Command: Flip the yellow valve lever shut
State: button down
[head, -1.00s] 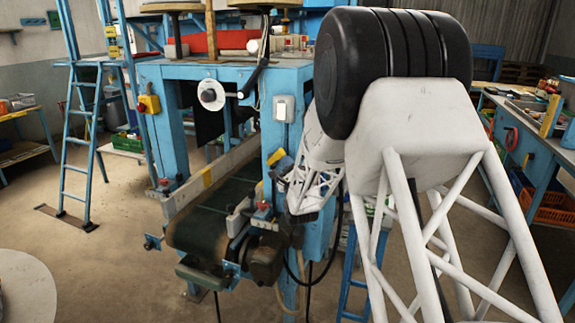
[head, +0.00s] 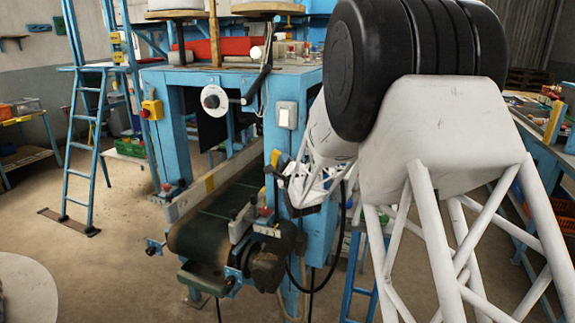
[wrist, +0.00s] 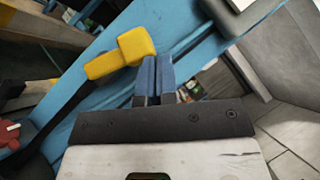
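The yellow valve lever (wrist: 120,53) has a blocky yellow grip on a dark arm and sits against a blue beam in the wrist view. In the head view, the yellow lever (head: 275,158) shows small on the machine's front blue post, partly hidden by my gripper. My gripper (wrist: 155,72) has two blue fingers pressed together with nothing visible between them. Its fingertips are just right of the yellow grip; I cannot tell whether they touch it. In the head view my gripper (head: 270,170) is at the post, beside the lever, mostly hidden by its own white wrist.
The blue post carries a grey switch box (head: 287,115) above the lever. A conveyor belt (head: 207,232) runs left of the post, with a red button (head: 264,212) near its end. A blue ladder (head: 88,150) stands at left.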

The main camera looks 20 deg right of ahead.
jog(key=shift+w+a+r, duration=0.15)
jog(key=shift+w+r, duration=0.05)
jog(key=shift+r, duration=0.2)
jog(key=shift+w+a+r+n+g+y, duration=0.1)
jog(key=shift+w+a+n+g+y, duration=0.1)
jog(key=shift+n+g+y, duration=0.3)
jog(key=shift+s+d, duration=0.1)
jog(key=shift+s, duration=0.05)
jog(key=s+d+f, duration=0.1)
jog(key=s+d, duration=0.1)
jog(key=s, duration=1)
jog(key=shift+s+d+f, duration=0.25)
jog(key=shift+f, duration=0.05)
jog(key=shift+a+r, duration=0.1)
